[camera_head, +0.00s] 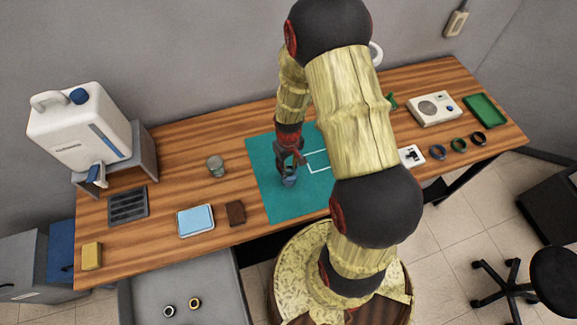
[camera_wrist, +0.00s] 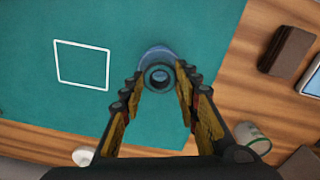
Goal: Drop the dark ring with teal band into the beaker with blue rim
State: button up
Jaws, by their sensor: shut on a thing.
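My gripper (camera_head: 290,166) is over the teal mat, and its fingers show in the wrist view (camera_wrist: 159,76). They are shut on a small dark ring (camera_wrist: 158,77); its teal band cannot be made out. A clear bluish beaker (camera_head: 289,180) stands on the mat directly below the gripper. In the wrist view the beaker (camera_wrist: 155,53) shows behind the ring, which overlaps its opening. The ring's exact height over the rim cannot be told.
The teal mat (camera_head: 270,205) bears a white square outline. Another beaker (camera_head: 215,166) with a greenish rim stands left of it. A brown block (camera_head: 235,213) and a blue-topped tray (camera_head: 195,220) lie nearby.

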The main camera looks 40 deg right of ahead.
dwell(0.3)
jog(key=o, duration=1.1)
jog(key=shift+o, duration=0.7)
jog(key=shift+r, duration=0.1)
notch_tip(320, 180, up, 12)
jog(key=s+a+r+t+b, duration=0.5)
jog(key=s+a+r+b, duration=0.6)
jog(key=b, duration=0.5)
jog(key=shift+s+a+r+t, duration=0.35)
jog(key=shift+s+a, duration=0.15)
jog(key=shift+s, duration=0.2)
